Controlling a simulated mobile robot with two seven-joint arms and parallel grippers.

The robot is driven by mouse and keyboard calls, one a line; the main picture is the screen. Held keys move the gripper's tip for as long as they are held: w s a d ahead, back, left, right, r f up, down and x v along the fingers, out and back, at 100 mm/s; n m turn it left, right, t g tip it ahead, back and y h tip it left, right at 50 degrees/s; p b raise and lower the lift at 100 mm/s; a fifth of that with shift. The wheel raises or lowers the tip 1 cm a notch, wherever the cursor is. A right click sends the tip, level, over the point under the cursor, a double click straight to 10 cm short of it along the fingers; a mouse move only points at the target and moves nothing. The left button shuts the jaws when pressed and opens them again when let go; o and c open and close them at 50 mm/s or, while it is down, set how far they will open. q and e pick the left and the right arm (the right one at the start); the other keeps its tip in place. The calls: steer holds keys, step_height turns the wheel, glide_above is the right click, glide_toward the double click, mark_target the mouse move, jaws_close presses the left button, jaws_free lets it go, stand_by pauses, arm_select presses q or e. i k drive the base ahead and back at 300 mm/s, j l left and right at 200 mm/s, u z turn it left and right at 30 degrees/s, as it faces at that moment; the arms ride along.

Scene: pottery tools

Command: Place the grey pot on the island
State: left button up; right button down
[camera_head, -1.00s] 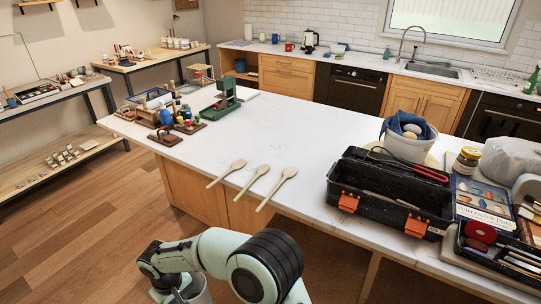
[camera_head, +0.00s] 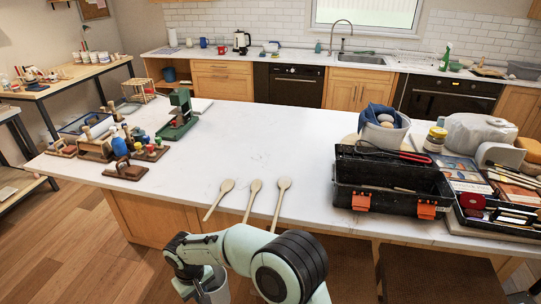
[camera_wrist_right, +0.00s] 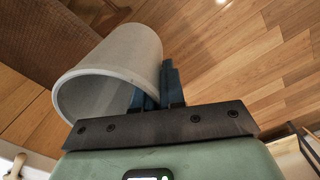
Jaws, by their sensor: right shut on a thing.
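The grey pot (camera_wrist_right: 112,72) is a plain, open-mouthed cylinder, lying tilted in the right wrist view. My right gripper (camera_wrist_right: 158,88) is shut on its wall, with the blue fingers at its rim. In the head view part of the pot (camera_head: 217,287) shows at the bottom, beside my right gripper (camera_head: 198,287), in front of the island and over the floor side. The island (camera_head: 290,135) has a long white top on a wooden base. My left gripper is not in view.
Several wooden spoons (camera_head: 252,198) lie near the island's front edge. A black toolbox (camera_head: 392,188), a bucket (camera_head: 384,135) and books crowd the right. Stamps, bottles and a green press (camera_head: 178,115) fill the left. The middle of the top is clear.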

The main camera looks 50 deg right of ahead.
mark_target(213, 153)
steer(key=i+j+z, duration=0.45)
steer(key=j+z, duration=0.15)
steer(key=i+j+z, duration=0.2)
steer(key=j+z, duration=0.15)
steer(key=i+j+z, duration=0.1)
steer(key=j+z, duration=0.2)
steer(key=j, duration=0.15)
